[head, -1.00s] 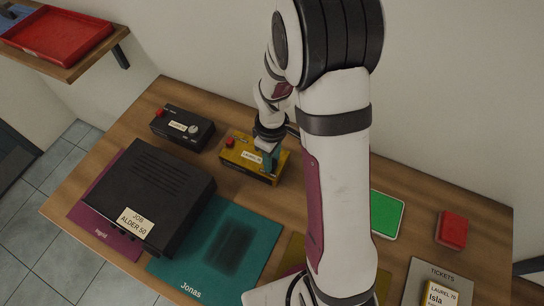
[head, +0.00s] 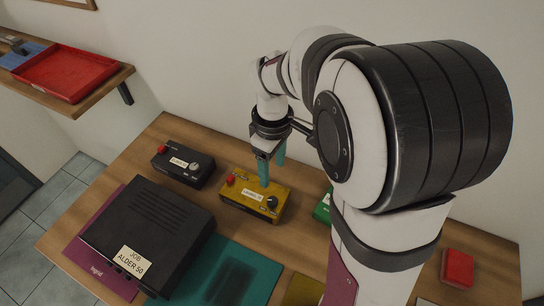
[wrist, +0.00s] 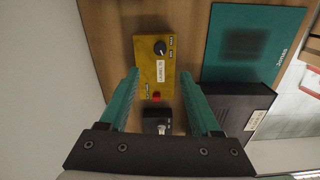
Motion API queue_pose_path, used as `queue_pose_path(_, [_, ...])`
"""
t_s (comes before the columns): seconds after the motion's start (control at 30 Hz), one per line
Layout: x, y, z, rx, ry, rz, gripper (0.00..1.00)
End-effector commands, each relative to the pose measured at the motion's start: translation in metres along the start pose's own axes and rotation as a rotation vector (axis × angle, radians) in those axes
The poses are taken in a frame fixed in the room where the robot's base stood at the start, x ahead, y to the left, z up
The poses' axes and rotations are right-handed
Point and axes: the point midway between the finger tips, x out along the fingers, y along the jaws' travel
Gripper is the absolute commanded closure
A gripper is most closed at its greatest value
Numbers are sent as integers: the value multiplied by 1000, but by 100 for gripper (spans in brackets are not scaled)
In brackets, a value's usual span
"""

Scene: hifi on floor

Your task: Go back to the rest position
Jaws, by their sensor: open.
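My gripper (head: 270,172) is open and empty, with teal fingers. In the head view it hangs just above and behind the yellow box (head: 253,197), which has a red button, a dark knob and a label. In the wrist view the fingers (wrist: 165,88) spread to either side of the line of sight, and the yellow box (wrist: 156,62) shows ahead between and beyond them. Nothing is held. My arm hides part of the right side of the table in the head view.
A black box (head: 183,166) with a red button stands left of the yellow one. A large black case (head: 150,225) labelled JOB ALDER 50 lies in front, beside the teal Jonas mat (head: 215,268). A red block (head: 457,268) is at right. A red tray (head: 65,72) sits on a shelf.

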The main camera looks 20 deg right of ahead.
Motion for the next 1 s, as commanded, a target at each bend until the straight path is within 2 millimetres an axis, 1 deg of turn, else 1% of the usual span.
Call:
queue_pose_path(0.03, [-10,0,0,0,3,2,36])
queue_pose_path(0.1, [-21,0,0,0,1,2,36])
queue_pose_path(0.2, [-29,0,0,0,1,0,36])
queue_pose_path(0.6, [-30,0,0,0,-1,-1,36])
queue_pose_path(0.67, [-32,-3,2,16,1,-3,36])
queue_pose_path(0.73, [-41,-24,13,132,11,-14,36])
queue_pose_path(0.77, [-46,-39,22,222,17,-24,36])
queue_pose_path(0.8, [-52,-63,37,365,24,-43,36])
queue_pose_path(0.83, [-54,-81,49,479,27,-59,36])
queue_pose_path(0.9, [-54,-121,75,727,25,-99,36])
queue_pose_path(1.0, [-47,-160,104,999,9,-145,36])
